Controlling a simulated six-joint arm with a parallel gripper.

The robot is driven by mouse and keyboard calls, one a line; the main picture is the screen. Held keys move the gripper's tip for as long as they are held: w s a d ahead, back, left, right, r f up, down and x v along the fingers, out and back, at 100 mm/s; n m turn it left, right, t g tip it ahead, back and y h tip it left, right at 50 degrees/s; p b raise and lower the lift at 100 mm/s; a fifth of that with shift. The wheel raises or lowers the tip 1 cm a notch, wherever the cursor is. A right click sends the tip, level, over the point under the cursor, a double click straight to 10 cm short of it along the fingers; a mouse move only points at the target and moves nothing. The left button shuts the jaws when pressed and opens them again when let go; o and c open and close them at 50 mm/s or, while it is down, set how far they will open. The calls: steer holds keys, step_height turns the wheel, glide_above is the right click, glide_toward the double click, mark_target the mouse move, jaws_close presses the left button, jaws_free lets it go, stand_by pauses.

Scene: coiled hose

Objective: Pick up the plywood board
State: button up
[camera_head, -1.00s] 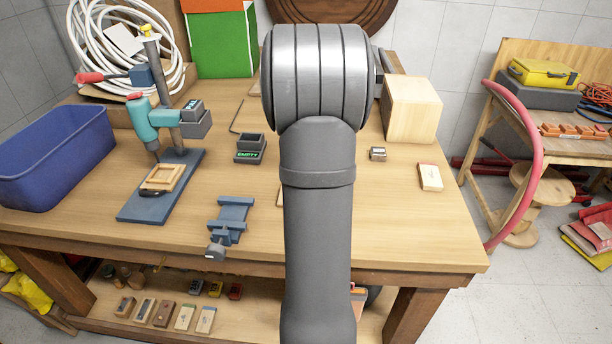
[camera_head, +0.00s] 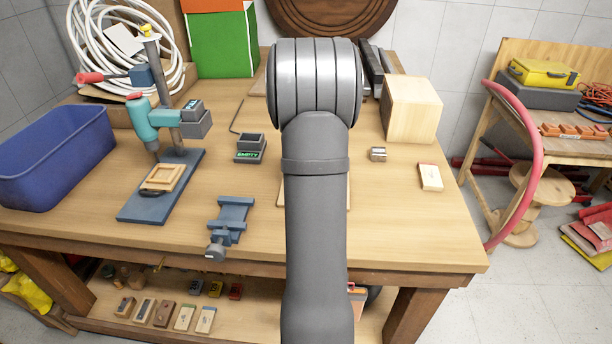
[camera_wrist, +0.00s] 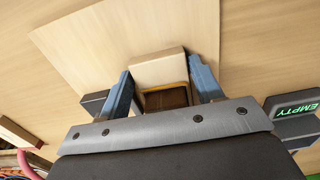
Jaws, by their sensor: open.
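The plywood board (camera_wrist: 100,48) is a thin, pale sheet lying flat on the workbench in the wrist view. In the head view my arm covers most of it, and a strip of its right edge (camera_head: 348,194) shows. My gripper (camera_wrist: 165,83) is open in the wrist view, its two blue-grey fingers apart in front of the board. A small pale block with a dark brown end (camera_wrist: 160,72) shows between the fingers, overlapping the board in view; I cannot tell whether the fingers touch it. In the head view the gripper is hidden behind my arm.
The bench holds a grey bin marked EMPTY (camera_head: 250,149), a blue vise (camera_head: 231,219), a drill press (camera_head: 155,118) and a blue tub (camera_head: 52,160) on the left. A large wooden block (camera_head: 411,108) and a small block (camera_head: 430,177) are right. The front right is clear.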

steer(key=c, duration=0.7)
steer(key=shift+o, duration=0.2)
